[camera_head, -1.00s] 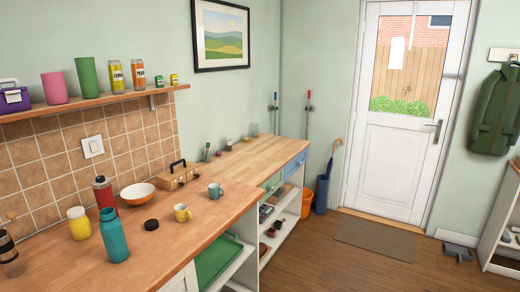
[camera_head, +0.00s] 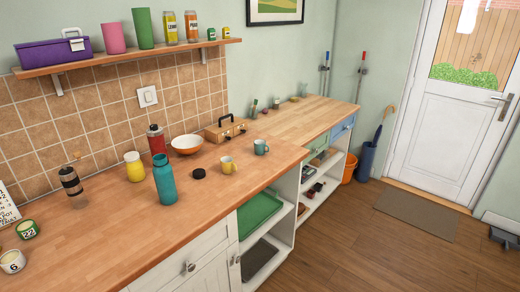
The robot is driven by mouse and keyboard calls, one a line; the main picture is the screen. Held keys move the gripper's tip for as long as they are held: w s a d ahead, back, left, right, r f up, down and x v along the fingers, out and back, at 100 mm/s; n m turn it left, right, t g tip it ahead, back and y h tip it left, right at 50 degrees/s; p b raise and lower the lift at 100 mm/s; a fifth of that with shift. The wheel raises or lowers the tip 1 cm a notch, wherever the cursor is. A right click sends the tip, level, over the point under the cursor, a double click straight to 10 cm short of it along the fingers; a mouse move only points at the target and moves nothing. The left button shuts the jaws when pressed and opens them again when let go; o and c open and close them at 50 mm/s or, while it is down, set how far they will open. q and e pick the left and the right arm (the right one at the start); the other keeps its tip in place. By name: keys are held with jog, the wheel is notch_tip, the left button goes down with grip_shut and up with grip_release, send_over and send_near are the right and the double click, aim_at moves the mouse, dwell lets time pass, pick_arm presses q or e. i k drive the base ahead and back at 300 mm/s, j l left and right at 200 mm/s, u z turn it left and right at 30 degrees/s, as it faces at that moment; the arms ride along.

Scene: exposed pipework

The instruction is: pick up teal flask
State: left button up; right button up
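The teal flask (camera_head: 165,181) stands upright on the wooden counter (camera_head: 105,240), near its front edge. A yellow jar with a white lid (camera_head: 135,168) stands to its left, and a red flask with a dark top (camera_head: 157,141) stands behind it. Neither of my grippers shows in the head view.
A yellow mug (camera_head: 228,165), a teal mug (camera_head: 261,147), an orange-and-white bowl (camera_head: 187,144) and a wooden box with a handle (camera_head: 225,129) stand further right. Open floor (camera_head: 350,245) lies at right.

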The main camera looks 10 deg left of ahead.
aim_at(162, 172)
jog(key=i+l, duration=0.2)
jog(key=i, duration=0.15)
jog(key=i+l+u, duration=0.75)
jog(key=i, duration=0.05)
